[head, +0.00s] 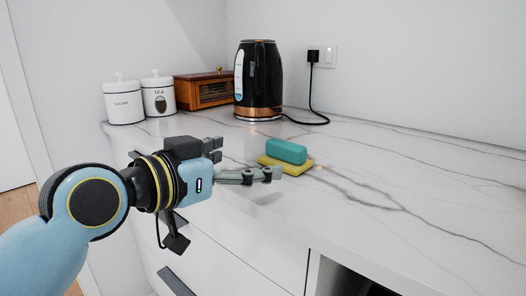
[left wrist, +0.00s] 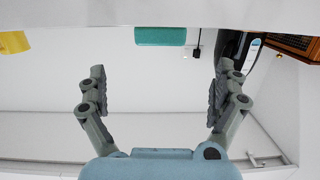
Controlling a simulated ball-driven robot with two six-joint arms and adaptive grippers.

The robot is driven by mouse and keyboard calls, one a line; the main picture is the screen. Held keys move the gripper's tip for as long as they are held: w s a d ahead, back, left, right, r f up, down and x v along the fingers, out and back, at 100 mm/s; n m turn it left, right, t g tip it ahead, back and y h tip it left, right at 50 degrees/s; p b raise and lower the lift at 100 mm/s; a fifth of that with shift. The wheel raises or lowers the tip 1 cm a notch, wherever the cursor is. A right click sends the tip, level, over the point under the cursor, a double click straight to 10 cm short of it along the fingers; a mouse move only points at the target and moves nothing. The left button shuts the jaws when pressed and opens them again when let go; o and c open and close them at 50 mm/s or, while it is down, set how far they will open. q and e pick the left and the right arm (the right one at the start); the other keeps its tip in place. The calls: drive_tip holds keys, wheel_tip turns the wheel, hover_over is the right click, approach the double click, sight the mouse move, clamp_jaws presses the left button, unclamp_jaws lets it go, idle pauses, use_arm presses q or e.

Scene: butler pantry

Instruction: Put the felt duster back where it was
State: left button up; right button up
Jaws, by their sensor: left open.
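My right gripper is not in view.
A black kettle (head: 258,80), a wooden box (head: 204,90), a tea canister (head: 158,96) and a sugar canister (head: 123,103) stand at the back left. A yellow thing (left wrist: 14,42) shows at the wrist view's left edge. The counter's right side (head: 430,185) is clear.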

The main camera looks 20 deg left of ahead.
use_arm(q)
drive_tip(key=v, duration=0.3)
drive_tip(key=shift+s, duration=0.1)
idle(0.3)
